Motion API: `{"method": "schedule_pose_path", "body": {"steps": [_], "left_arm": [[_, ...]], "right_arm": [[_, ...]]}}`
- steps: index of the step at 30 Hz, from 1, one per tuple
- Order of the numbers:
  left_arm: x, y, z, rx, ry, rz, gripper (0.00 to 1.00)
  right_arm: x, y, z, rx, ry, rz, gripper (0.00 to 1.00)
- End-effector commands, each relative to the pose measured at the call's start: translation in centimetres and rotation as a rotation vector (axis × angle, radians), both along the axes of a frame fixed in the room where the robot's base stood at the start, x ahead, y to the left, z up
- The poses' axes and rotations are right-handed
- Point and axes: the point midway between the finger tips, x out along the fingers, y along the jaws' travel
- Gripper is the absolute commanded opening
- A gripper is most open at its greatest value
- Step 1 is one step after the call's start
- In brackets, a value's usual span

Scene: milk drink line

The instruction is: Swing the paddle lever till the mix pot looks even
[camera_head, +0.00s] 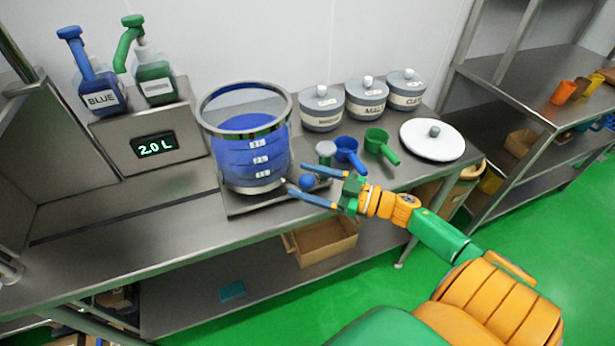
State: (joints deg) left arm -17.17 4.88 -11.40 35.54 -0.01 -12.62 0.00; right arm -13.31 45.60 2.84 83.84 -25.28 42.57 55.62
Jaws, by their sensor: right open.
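The mix pot (240,170) is a clear, metal-rimmed cylinder on the steel bench, holding blue liquid with level labels on its front. The liquid looks blue through the wall; fine streaks cannot be told. A blue ball knob (307,182), seemingly the paddle lever's end, is at the pot's lower right. My right gripper (296,178) is open with its fingers on either side of the knob, tips close to the pot. Whether a finger touches the knob cannot be told. The lever's shaft and any paddle cannot be made out. My left gripper is out of view.
Lidded jars (366,98) and a white lid (432,140) stand farther right. Blue (98,92) and green (154,85) pump bottles sit on the 2.0 L dispenser (150,140).

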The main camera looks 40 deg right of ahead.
Motion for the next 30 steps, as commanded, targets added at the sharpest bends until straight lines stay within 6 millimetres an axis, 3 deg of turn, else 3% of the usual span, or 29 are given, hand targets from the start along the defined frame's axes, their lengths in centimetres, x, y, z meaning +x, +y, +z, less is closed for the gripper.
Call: {"method": "schedule_pose_path", "body": {"steps": [8,11,17,30], "left_arm": [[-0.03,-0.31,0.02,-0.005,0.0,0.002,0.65],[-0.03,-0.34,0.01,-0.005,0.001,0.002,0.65],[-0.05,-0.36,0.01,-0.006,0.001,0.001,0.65],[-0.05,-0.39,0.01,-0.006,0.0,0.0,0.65]], "right_arm": [[0.31,0.21,-0.03,0.001,0.001,0.0,0.76],[0.29,0.2,-0.03,0.0,0.0,0.0,0.54],[0.28,0.19,-0.04,-0.001,0.001,0.0,0.0],[0.28,0.15,-0.11,-0.001,0.003,-0.002,0.0]]}}
